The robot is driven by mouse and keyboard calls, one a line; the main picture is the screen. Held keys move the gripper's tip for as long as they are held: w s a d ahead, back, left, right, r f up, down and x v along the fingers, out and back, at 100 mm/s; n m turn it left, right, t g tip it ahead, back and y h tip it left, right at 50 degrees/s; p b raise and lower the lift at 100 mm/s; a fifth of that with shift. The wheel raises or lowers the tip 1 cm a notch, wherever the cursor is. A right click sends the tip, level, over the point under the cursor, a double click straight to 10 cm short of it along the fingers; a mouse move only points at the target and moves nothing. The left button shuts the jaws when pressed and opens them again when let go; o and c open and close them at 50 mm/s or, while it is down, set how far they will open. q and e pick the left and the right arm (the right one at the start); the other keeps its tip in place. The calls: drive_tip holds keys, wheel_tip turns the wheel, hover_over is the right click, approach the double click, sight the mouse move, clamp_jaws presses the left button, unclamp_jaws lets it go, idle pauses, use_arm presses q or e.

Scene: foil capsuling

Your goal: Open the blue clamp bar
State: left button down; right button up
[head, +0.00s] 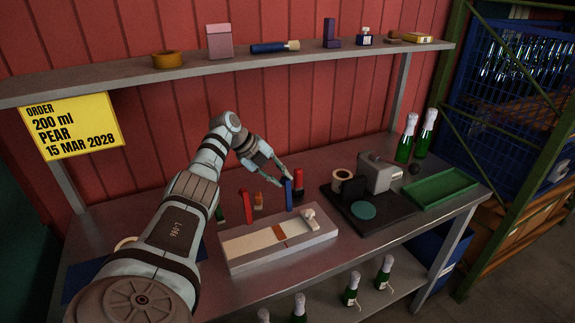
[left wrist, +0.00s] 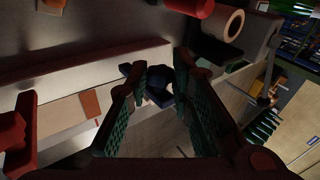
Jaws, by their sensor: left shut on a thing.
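The blue clamp bar (head: 288,195) stands upright at the back edge of a long white fixture (head: 244,252), towards its right end. My left gripper (head: 284,182) reaches down from the left to the bar's top and is shut on it. In the left wrist view the dark blue bar (left wrist: 159,96) shows between the green-padded fingers, partly hidden by them. A similar red bar (head: 246,207) stands upright near the fixture's left part; it also shows at the left of the left wrist view (left wrist: 20,139). My right gripper is not in view.
A red cylinder (head: 298,180) stands close behind the blue bar. To the right are a dark mat (head: 385,221) with a grey machine (head: 380,171), and a green tray (head: 440,187). A shelf (head: 210,68) spans above the bench. Bottles stand at the back right.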

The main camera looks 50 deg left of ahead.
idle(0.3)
use_arm(q)
drive_tip(key=c, duration=1.4)
unclamp_jaws()
drive_tip(key=v, duration=1.2)
